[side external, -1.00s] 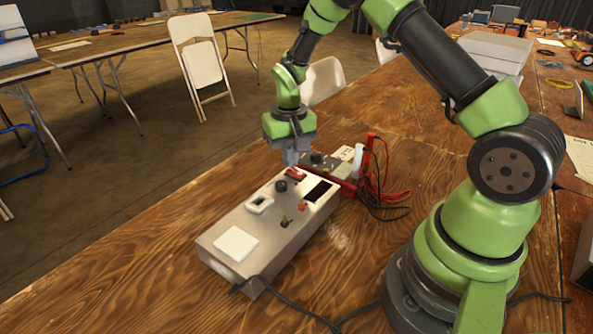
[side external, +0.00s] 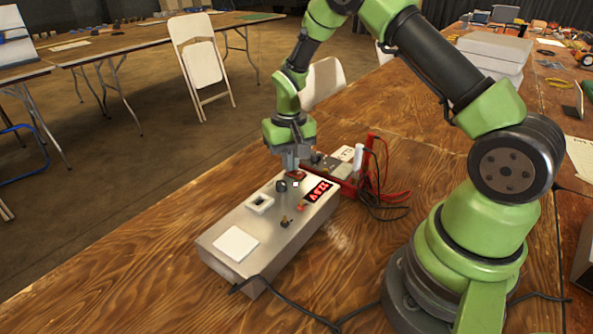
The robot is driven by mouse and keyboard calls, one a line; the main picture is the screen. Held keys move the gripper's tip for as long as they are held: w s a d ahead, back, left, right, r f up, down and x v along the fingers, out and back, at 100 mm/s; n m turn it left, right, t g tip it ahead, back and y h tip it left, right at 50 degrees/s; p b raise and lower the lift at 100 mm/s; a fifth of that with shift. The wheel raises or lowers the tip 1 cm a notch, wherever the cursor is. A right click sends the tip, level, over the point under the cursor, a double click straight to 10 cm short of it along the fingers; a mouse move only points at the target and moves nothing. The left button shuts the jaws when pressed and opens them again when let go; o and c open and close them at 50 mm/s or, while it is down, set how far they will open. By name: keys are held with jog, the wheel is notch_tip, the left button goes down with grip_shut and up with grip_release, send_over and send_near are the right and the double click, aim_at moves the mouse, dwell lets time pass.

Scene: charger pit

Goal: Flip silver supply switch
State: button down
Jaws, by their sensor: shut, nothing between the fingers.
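The silver supply (side external: 262,247) is a metal box on the wooden table, with a lit red display (side external: 319,191) on its top. Its switch (side external: 296,175) is a red piece near the far end, partly hidden by my gripper. My gripper (side external: 291,167) is shut and empty, pointing down right at the switch; I cannot tell whether it touches. A black knob (side external: 281,186), a white-framed socket (side external: 259,203), small terminals (side external: 286,221) and a white square plate (side external: 236,244) are also on the top.
A red tray (side external: 347,188) with a device and red and black leads (side external: 380,197) stands just behind the supply. A black cable (side external: 300,303) runs from the supply's near end. The table's left front (side external: 130,270) is clear.

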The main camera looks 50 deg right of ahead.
jog(key=shift+r, duration=3.45)
jog(key=shift+r, duration=0.25)
jog(key=s+a+r+t, duration=0.2)
jog(key=s+a+r, duration=0.15)
jog(key=r, duration=0.35)
jog(key=s+a+r+t, duration=0.25)
jog(key=s+r, duration=0.25)
jog(key=r, duration=0.3)
jog(key=s+a+r+n+t+y, duration=0.1)
jog(key=s+a, duration=0.1)
jog(key=s, duration=0.4)
jog(key=s+a+r+n+t+y, duration=0.1)
jog(key=s+a, duration=0.1)
jog(key=s, duration=0.3)
jog(key=shift+s+a+t, duration=0.3)
jog(key=shift+s+t, duration=0.05)
jog(key=shift+s, duration=0.05)
jog(key=shift+r, duration=0.1)
